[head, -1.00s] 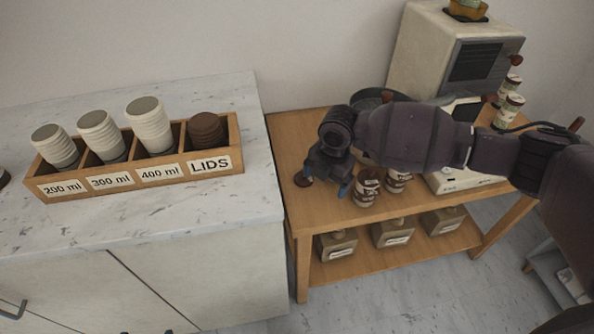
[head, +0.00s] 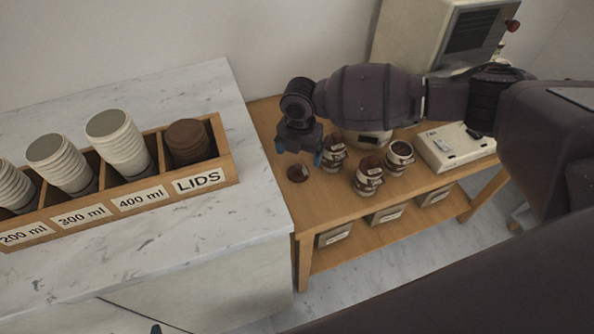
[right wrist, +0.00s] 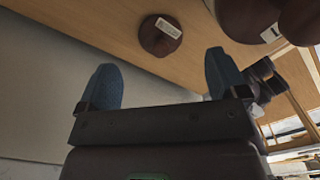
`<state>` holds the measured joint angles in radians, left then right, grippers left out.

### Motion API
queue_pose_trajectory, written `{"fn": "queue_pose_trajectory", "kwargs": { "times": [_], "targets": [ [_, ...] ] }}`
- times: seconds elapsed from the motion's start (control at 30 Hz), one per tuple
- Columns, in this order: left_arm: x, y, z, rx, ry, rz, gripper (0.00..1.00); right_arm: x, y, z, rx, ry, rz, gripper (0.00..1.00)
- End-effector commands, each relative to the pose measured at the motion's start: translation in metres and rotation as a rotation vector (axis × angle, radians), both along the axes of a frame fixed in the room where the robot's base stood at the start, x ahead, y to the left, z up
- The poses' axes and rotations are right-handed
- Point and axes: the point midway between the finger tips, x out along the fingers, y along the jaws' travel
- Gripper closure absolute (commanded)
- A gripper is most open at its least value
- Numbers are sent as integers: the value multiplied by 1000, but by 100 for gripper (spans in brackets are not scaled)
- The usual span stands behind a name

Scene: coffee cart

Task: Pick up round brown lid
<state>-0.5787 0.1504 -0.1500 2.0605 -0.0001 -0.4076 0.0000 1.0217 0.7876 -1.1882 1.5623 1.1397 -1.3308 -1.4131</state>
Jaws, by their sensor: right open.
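A round brown lid (head: 298,173) with a small pale label lies on the wooden table, near its left edge. It also shows in the right wrist view (right wrist: 160,36), beyond the fingertips and between their lines. My right gripper (head: 299,154) is open and empty, with its blue fingertips pointing down just above and behind the lid in the head view. In the right wrist view the two blue fingers (right wrist: 160,76) are spread, apart from the lid. More brown lids (head: 188,141) are stacked in the compartment marked LIDS.
Several brown-and-white jars (head: 368,176) stand on the wooden table (head: 265,125) right of the lid, close to my right gripper. A white box-like device (head: 455,148) stands further right. The wooden cup holder (head: 150,205) is on the marble counter (head: 245,225) at left.

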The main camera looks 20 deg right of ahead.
Motion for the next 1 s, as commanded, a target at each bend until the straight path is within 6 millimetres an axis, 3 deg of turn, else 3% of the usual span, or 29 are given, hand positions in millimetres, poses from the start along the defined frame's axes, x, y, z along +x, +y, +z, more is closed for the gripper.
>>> {"fn": "queue_pose_trajectory", "kwargs": {
  "times": [0.27, 0.57, 0.83, 1.0],
  "targets": [
    [12, -4, 6, -6, -27, -4, 14, -2, 2, -19, 1, -1, 0, 9],
    [11, -5, -3, -7, -15, -6, 14, -6, 5, -58, -1, 1, -1, 9],
    [11, -4, -1, -5, -17, -6, 14, -5, 5, -60, 0, -3, 0, 9],
    [10, -3, -1, -3, -15, -7, 14, -5, 5, -60, 0, -3, 0, 33]
  ]
}}
